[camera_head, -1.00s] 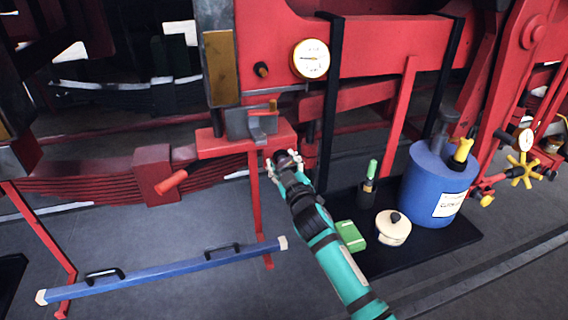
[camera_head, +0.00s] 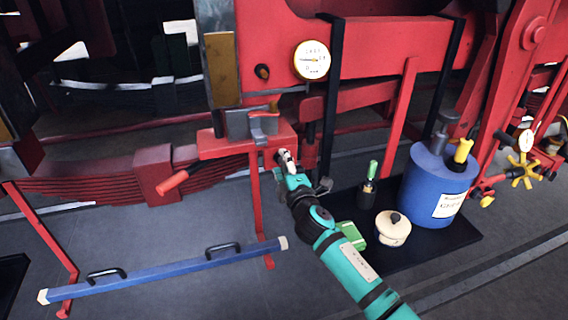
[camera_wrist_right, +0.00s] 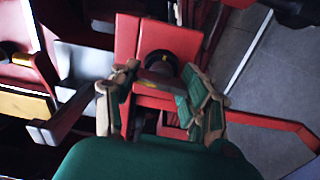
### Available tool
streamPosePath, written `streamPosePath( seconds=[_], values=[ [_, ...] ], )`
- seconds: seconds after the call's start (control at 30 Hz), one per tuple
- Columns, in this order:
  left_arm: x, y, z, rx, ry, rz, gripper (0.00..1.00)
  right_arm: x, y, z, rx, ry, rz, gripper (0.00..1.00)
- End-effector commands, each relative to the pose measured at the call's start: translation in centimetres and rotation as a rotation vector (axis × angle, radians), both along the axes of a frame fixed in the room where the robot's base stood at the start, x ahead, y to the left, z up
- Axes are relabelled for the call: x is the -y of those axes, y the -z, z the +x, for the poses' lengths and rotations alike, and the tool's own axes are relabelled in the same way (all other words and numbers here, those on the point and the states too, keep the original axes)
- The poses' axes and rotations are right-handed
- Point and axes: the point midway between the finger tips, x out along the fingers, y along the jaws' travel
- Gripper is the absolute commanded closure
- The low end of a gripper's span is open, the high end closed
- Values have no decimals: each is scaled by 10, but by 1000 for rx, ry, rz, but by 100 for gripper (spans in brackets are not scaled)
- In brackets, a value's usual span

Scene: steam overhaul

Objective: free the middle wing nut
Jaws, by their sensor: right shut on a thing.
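My right gripper (camera_head: 288,160) is beside the red bench vise stand, just below and right of the grey vise jaws (camera_head: 262,125). In the right wrist view my right gripper (camera_wrist_right: 162,98) has its two fingers around a small part with a brownish bar, which looks like the wing nut (camera_wrist_right: 158,82). A round black piece (camera_wrist_right: 160,62) sits right behind it against a red plate (camera_wrist_right: 180,38). In the head view the nut is hidden by the gripper, and I cannot tell which of several nuts it is. My left gripper is not in view.
A blue beam (camera_head: 165,270) with black handles lies low at left. On a black mat (camera_head: 440,250) stand a blue canister (camera_head: 435,190), a cream pot (camera_head: 392,228), a green box (camera_head: 352,236) and a green-topped bottle (camera_head: 370,185).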

Motion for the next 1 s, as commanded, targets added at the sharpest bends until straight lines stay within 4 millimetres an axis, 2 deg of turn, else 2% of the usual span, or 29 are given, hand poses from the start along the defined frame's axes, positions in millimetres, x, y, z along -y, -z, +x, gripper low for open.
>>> streamPosePath(
  seconds=[0.2,0.5,1.0],
  values=[
    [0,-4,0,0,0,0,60,0,3,0,51,0,-175,86],
    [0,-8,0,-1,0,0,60,0,4,-1,103,-1,-336,86],
    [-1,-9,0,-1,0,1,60,0,5,-1,125,-3,-404,86]
  ],
)
